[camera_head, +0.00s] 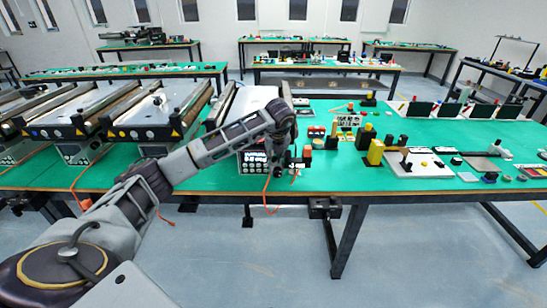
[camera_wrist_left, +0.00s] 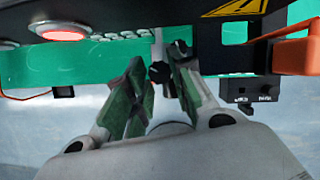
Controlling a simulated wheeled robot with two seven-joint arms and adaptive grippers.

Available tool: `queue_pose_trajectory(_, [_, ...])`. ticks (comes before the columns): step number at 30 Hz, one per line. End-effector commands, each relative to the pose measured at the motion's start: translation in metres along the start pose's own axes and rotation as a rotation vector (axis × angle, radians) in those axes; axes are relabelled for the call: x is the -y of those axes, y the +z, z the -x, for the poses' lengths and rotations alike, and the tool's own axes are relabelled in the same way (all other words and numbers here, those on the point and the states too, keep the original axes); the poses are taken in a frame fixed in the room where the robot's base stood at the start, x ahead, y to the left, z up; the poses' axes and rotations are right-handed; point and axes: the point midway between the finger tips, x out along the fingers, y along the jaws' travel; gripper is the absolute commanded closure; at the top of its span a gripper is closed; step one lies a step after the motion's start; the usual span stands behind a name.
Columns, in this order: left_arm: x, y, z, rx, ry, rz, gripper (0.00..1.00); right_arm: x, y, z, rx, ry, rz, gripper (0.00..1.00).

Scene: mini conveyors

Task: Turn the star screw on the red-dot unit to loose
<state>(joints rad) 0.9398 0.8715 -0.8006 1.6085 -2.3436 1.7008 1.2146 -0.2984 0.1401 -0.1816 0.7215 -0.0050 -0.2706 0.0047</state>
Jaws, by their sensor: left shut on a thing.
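In the left wrist view, a small black star screw (camera_wrist_left: 158,72) sits under the dark edge of a unit (camera_wrist_left: 140,14). My left gripper (camera_wrist_left: 160,85) has its green-padded fingers on either side of the screw and is shut on it. A glowing red round spot (camera_wrist_left: 63,32) shows on the unit at upper left. In the head view, my left arm reaches to the front end of a conveyor unit (camera_head: 250,162), with the left gripper (camera_head: 284,168) at its right front side. The screw is too small or hidden there. My right gripper is not in view.
Other mini conveyors (camera_head: 155,112) stand to the left on the green table (camera_head: 330,178). A yellow block (camera_head: 376,152) and a white board (camera_head: 425,169) lie to the right. An orange part (camera_wrist_left: 290,55) and a small black box (camera_wrist_left: 253,88) are close on the right in the wrist view.

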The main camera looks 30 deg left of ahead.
Motion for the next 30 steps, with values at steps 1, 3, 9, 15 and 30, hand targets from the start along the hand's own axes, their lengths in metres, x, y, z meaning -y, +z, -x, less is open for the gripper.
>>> queue_pose_trajectory(1, [0.002,0.001,0.001,0.002,0.013,0.035,1.00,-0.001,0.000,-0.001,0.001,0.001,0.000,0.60])
queue_pose_trajectory(3, [0.002,0.001,0.001,0.002,0.035,0.090,1.00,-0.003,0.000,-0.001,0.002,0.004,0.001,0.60])
queue_pose_trajectory(9, [0.004,0.001,0.001,0.002,0.102,0.250,1.00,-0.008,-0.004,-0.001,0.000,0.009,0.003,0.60])
queue_pose_trajectory(15, [0.006,0.002,0.001,0.001,0.170,0.417,1.00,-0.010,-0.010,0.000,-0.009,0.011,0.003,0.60])
queue_pose_trajectory(30, [0.008,0.004,0.000,0.001,0.291,0.711,1.00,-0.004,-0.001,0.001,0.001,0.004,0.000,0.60])
